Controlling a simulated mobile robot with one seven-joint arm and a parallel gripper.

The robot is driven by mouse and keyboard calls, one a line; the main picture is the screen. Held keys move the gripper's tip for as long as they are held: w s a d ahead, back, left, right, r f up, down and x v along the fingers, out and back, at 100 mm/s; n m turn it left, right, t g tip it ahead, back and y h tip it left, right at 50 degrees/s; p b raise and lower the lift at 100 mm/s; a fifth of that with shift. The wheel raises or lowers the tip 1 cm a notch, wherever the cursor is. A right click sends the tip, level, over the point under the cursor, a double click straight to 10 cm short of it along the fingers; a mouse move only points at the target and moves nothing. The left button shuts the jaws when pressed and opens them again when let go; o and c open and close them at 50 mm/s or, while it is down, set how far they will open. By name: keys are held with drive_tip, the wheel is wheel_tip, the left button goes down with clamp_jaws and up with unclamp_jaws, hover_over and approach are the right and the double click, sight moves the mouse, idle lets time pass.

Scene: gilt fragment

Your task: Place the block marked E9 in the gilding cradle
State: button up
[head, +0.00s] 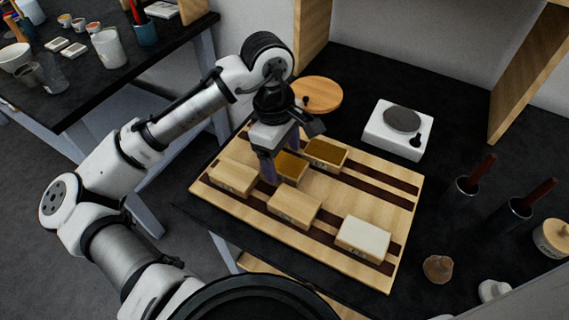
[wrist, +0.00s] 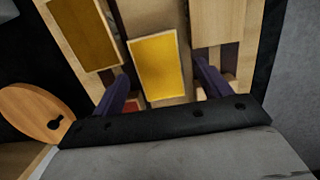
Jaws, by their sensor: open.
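Several blocks sit on a pale wooden board (head: 334,262) with dark strips. One has a bright gold top (head: 293,165) and also shows in the wrist view (wrist: 160,70). Behind it to the right is a block with a darker brown-gold top (head: 326,152). Two have plain wood tops (head: 234,177) (head: 294,207), and one has a whitish top (head: 363,237). Side markings are too small to read, so I cannot tell which is E9. My gripper (head: 281,160) is open, its dark fingers on either side of the bright gold block, not visibly squeezing it. I cannot identify the gilding cradle with certainty.
A round wooden disc (head: 318,95) and a white device with a grey disc (head: 396,129) stand behind the board. Dark cups with handled tools (head: 463,192) stand at right. In the wrist view, a small red patch (wrist: 133,105) shows near the left finger.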

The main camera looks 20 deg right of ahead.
drive_tip(key=shift+s+d+f, duration=0.1)
drive_tip(key=shift+f, duration=0.65)
drive_tip(key=c, duration=1.2)
